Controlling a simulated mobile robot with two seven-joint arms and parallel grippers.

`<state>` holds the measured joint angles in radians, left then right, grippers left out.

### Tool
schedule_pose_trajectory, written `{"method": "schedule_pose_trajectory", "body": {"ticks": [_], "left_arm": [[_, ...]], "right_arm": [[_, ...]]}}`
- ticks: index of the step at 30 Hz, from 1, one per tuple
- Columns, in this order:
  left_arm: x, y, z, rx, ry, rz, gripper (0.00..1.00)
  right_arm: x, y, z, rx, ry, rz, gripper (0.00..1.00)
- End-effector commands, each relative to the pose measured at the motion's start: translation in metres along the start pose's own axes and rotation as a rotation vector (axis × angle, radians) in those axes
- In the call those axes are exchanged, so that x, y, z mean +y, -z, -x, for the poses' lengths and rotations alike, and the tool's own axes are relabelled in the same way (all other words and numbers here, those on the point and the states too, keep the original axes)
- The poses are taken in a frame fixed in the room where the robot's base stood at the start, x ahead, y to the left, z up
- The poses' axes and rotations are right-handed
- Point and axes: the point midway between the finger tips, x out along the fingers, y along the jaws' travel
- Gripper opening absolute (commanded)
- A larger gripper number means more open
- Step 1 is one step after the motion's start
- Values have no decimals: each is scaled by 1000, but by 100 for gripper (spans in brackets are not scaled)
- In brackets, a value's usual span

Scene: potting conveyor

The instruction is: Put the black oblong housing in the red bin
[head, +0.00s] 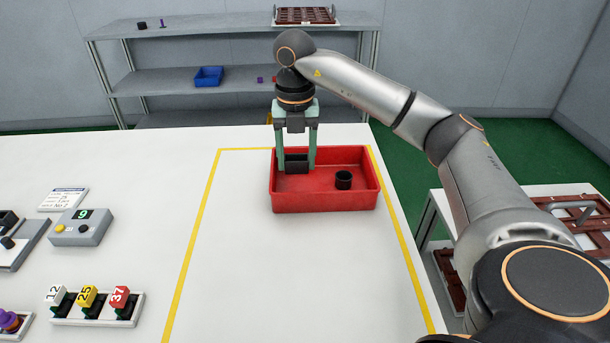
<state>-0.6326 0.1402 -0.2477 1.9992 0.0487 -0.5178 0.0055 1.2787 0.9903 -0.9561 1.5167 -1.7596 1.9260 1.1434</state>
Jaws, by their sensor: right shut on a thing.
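The red bin (325,202) stands on the white table near its far edge, inside the yellow lines. My right gripper (297,165) reaches down into the left part of the bin. Its two green fingers are shut on the black oblong housing (297,164), which sits between the fingertips at bin level. I cannot tell whether the housing touches the bin floor. A short black cylinder (343,180) stands in the right part of the bin, apart from the housing. My left gripper is not in view.
A grey box with a green display (80,228), a label card (63,199) and a rack with numbered blocks (97,308) are on the left of the table. The table in front of the bin is clear. Grey shelves (220,80) stand behind; a side table (560,190) is at the right.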

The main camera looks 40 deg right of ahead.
Motion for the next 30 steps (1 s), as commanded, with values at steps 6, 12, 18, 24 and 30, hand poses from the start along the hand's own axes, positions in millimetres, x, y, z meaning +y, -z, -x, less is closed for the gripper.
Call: {"method": "schedule_pose_trajectory", "body": {"ticks": [6, 12, 18, 24, 30], "left_arm": [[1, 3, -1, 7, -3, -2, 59], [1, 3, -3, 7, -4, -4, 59], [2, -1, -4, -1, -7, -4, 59], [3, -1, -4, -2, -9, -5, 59], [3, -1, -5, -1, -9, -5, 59]], "right_arm": [[-11, -15, -22, 1, -1, -1, 9], [-17, -24, -35, 0, 0, -3, 9], [-17, -22, -63, 0, 1, 0, 9], [-16, -23, -64, -1, -1, 0, 9], [-16, -23, -67, -1, -2, 0, 64]]}}
